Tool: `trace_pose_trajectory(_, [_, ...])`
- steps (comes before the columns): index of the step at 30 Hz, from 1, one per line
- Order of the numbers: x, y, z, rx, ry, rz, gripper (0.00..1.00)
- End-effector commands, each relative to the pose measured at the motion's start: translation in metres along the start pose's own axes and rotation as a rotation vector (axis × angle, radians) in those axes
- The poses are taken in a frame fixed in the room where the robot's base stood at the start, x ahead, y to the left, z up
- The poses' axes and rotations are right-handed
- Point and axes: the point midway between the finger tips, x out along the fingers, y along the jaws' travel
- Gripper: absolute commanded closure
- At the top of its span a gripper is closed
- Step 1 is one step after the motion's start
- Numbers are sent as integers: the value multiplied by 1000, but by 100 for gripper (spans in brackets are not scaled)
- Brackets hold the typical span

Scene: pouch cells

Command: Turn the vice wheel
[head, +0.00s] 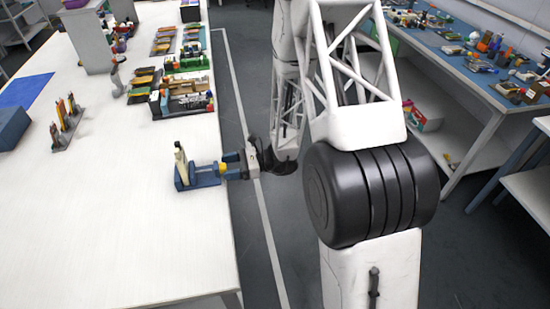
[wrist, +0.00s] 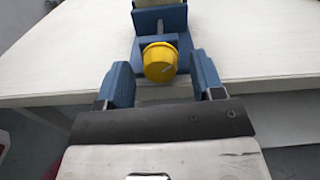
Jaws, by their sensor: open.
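The vice (head: 199,177) stands at the right edge of the white table. It has a blue body, and an upright pale piece shows at its far side in the head view. Its yellow wheel (head: 222,169) faces my gripper. In the wrist view the yellow wheel (wrist: 160,62) has a light pointer mark, and the blue vice body (wrist: 125,50) is behind it. My gripper (wrist: 163,85) is open, its two blue fingers on either side of the lower part of the wheel, with gaps visible. It also shows in the head view (head: 232,167), right beside the wheel.
The white table (head: 110,235) is clear in front of the vice. Wooden holders with tools (head: 66,125), a blue box (head: 12,127) and several trays of parts (head: 183,95) stand farther back. A second bench (head: 470,75) with clutter is at the right.

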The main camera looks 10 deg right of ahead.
Motion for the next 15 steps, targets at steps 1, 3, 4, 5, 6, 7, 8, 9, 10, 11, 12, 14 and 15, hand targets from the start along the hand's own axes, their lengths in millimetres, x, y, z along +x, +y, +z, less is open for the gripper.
trace_pose_trajectory(1, [-2, 0, 0, -15, 0, -1, 39])
trace_pose_trajectory(3, [-10, -1, 0, -12, 0, -2, 39])
trace_pose_trajectory(4, [-12, 0, 0, -12, 0, -2, 39])
trace_pose_trajectory(5, [-15, 0, 0, -11, 0, -2, 39])
trace_pose_trajectory(6, [-18, 0, 0, -10, 0, -2, 39])
trace_pose_trajectory(7, [-21, 0, 0, -10, 0, -2, 39])
trace_pose_trajectory(8, [-25, 0, 0, -10, 0, -2, 39])
trace_pose_trajectory(9, [-29, 0, 0, -10, 0, -2, 39])
trace_pose_trajectory(10, [-32, 0, 0, -10, 0, -2, 39])
trace_pose_trajectory(11, [-36, 0, 0, -10, 0, -3, 39])
trace_pose_trajectory(12, [-40, 0, 0, -10, 0, -2, 39])
trace_pose_trajectory(14, [-48, 0, 0, -10, 0, -2, 39])
trace_pose_trajectory(15, [-52, -1, 0, -10, 0, -3, 39])
